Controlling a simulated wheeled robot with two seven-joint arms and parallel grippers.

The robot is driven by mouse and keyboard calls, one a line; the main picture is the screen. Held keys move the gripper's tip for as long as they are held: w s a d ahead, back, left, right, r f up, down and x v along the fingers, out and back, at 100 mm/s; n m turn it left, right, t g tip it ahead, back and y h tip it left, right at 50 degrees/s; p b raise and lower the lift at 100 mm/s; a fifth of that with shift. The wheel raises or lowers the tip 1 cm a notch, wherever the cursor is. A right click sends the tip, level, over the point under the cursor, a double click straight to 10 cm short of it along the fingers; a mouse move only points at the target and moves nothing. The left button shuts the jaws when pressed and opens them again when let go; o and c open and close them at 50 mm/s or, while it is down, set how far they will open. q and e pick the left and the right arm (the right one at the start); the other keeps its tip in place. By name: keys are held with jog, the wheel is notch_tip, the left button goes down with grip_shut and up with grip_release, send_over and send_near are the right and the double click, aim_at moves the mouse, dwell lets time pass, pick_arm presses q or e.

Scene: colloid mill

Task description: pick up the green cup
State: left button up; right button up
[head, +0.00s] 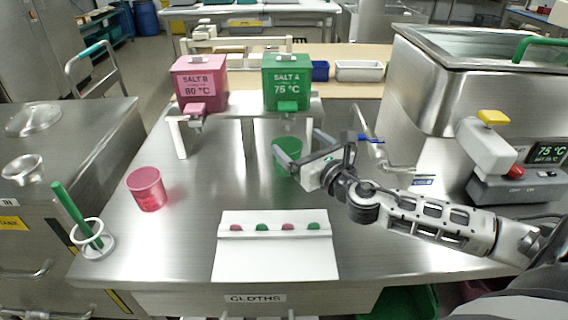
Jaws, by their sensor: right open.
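The green cup (286,165) stands on the steel table, in front of the green SALT A box. My right gripper (298,149) is open at the cup, with one finger in front of the cup and the other behind it to the right. Part of the cup is hidden behind the near finger and the gripper body. I cannot tell whether the fingers touch it. My left gripper is not in view.
A pink cup (147,189) stands at the left. A green stick in a white ring holder (93,238) is at the left front. A white card (275,258) with colored pieces lies in front. The pink SALT B box (199,84) and green SALT A box (287,82) sit on a raised shelf.

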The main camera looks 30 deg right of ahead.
jog(key=b, duration=0.2)
send_near(280, 144)
jog(key=shift+w+f, duration=0.4)
jog(key=shift+f, duration=0.1)
jog(key=shift+w+d+r, duration=0.1)
jog(key=shift+w+r, duration=0.3)
jog(key=shift+w, duration=1)
jog(key=w, duration=0.4)
jog(key=shift+w+f, duration=0.1)
jog(key=shift+w, duration=0.3)
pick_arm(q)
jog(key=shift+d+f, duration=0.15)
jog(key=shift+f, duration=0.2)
pick_arm(e)
jog(key=c, duration=1.2)
pick_arm(q)
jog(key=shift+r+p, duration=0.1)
jog(key=shift+p, duration=0.2)
pick_arm(e)
jog(key=shift+r, duration=0.2)
